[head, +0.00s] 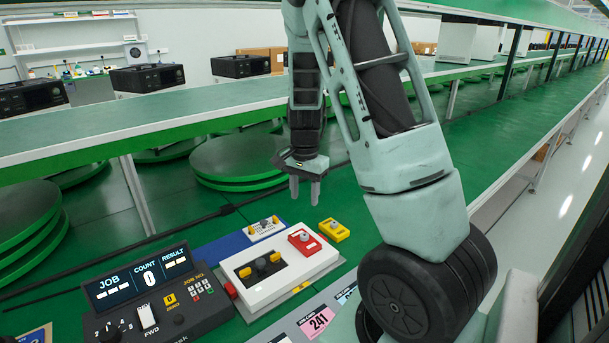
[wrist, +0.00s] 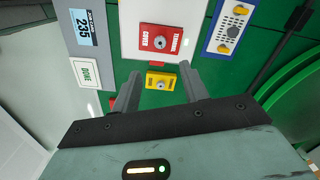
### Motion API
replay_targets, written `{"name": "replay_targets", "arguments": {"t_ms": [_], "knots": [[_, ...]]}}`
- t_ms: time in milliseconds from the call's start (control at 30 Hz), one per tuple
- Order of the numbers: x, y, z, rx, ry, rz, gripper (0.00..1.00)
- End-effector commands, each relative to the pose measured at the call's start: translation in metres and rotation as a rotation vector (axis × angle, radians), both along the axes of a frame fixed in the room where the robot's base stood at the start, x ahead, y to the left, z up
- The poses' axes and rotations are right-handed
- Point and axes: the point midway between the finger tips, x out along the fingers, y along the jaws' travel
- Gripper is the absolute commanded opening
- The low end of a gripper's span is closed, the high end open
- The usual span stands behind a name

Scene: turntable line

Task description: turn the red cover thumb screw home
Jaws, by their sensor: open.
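The red cover (head: 305,241) is a small red block with a grey thumb screw (head: 304,236) on top, at the right end of the white box (head: 262,284). In the wrist view the red cover (wrist: 147,33) carries white lettering, and its thumb screw (wrist: 157,44) shows as a round grey knob near its middle. My gripper (head: 305,192) points down, open and empty, above and beyond the white box, apart from the red cover. In the wrist view the fingertips (wrist: 161,72) lie apart, short of the cover, with a yellow block between them. How far in the screw sits I cannot tell.
A yellow block (head: 335,231) with a grey knob stands beside the red cover. A black control panel (head: 150,298) with displays is at the left. A blue plate (wrist: 229,27) with yellow parts lies next to the white box. Green turntables (head: 238,160) stand behind.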

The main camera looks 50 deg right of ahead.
Motion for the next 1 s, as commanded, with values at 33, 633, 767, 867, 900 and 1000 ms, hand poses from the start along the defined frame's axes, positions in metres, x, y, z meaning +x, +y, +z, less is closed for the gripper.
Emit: {"name": "replay_targets", "arguments": {"t_ms": [33, 633, 767, 867, 900, 1000], "knots": [[0.002, 0.0, 0.012, -0.002, -0.005, 0.002, 0.44], [0.0, 0.0, 0.05, -0.001, 0.0, 0.0, 0.44], [0.0, 0.0, 0.05, -0.001, 0.0, 0.0, 0.44], [0.0, 0.0, 0.049, -0.001, 0.0, 0.0, 0.44], [0.0, 0.0, 0.049, -0.001, 0.0, 0.0, 0.44], [0.0, 0.0, 0.049, -0.001, 0.0, 0.001, 0.44]]}}
